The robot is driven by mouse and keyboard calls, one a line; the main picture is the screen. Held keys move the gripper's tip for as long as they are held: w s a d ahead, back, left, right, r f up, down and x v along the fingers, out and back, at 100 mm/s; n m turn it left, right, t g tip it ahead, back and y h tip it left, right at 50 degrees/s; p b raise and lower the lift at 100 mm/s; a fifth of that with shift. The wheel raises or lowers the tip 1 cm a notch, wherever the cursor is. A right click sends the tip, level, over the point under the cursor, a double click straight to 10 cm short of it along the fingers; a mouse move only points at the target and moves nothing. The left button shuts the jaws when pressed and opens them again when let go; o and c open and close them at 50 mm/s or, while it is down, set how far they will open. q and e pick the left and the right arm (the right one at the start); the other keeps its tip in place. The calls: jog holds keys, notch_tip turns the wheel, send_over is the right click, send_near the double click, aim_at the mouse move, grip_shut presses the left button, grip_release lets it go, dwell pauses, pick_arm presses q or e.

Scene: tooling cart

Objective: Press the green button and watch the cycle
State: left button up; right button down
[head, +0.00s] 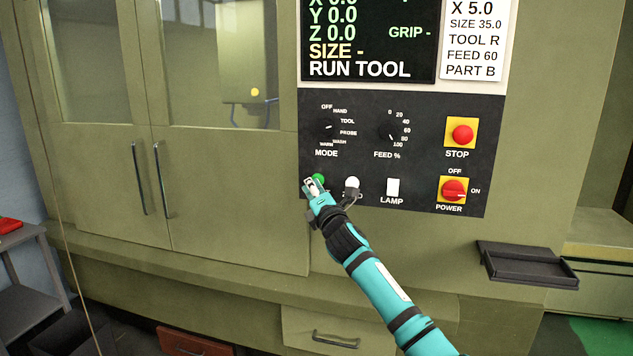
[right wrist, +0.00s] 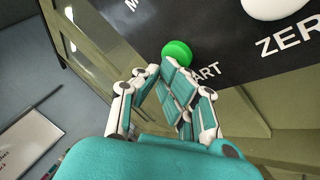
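The green button (head: 318,180), labelled START in part, is at the lower left of the black control panel (head: 350,210). It also shows in the right wrist view (right wrist: 177,50), round and uncovered on its face. My right gripper (head: 311,186) is at the button's lower left edge in the head view, partly covering it. In the right wrist view its fingers (right wrist: 162,72) are drawn together with nothing between them, tips close to the button. I cannot tell whether they touch it. My left gripper is not in view.
A white button (head: 352,183) and a lamp switch (head: 393,187) sit right of the green button. A red stop button (head: 462,133) and red power knob (head: 453,190) are farther right. The screen (head: 368,40) reads RUN TOOL. The cabinet doors (head: 100,190) are closed.

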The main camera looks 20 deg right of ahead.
jog(key=shift+s+a+f, duration=0.1)
jog(key=shift+s+a, duration=0.3)
jog(key=shift+s, duration=0.25)
jog(key=shift+s+a+p, duration=0.5)
jog(key=shift+s+a, duration=0.2)
jog(key=shift+s, duration=0.35)
jog(key=shift+s+a+p, duration=0.45)
jog(key=shift+s+a, duration=0.25)
jog(key=shift+s, duration=0.3)
dwell(5.3)
